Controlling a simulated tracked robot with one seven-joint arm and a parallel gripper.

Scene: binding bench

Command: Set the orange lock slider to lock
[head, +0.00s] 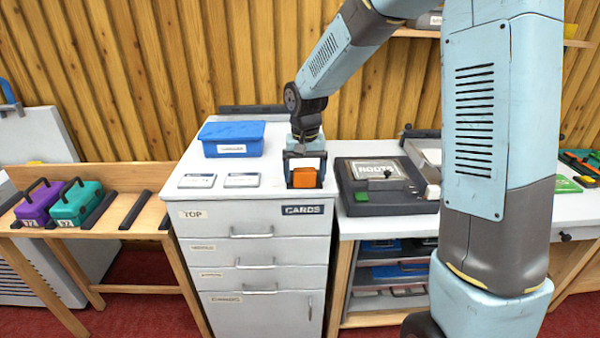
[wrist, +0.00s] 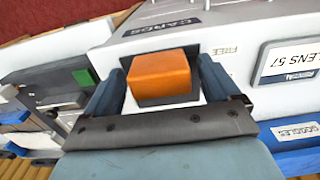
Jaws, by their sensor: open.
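The orange lock slider (head: 304,178) is a block near the front edge of the white cabinet top, above the CARDS label. In the wrist view the slider (wrist: 160,75) sits over a dark patch, with a FREE label (wrist: 226,51) to its right. No lock label is readable. My gripper (head: 304,163) is over the slider, pointing down. In the wrist view my open gripper (wrist: 162,68) has one finger on each side of the slider. Small gaps appear between fingers and block; contact cannot be told for certain.
A blue box (head: 232,139) and two label plates (head: 241,180) are on the cabinet top (head: 215,170) to the left. A dark ROOTS tray (head: 380,186) lies on the bench to the right. Purple (head: 41,204) and teal (head: 77,203) cases stand on the left table.

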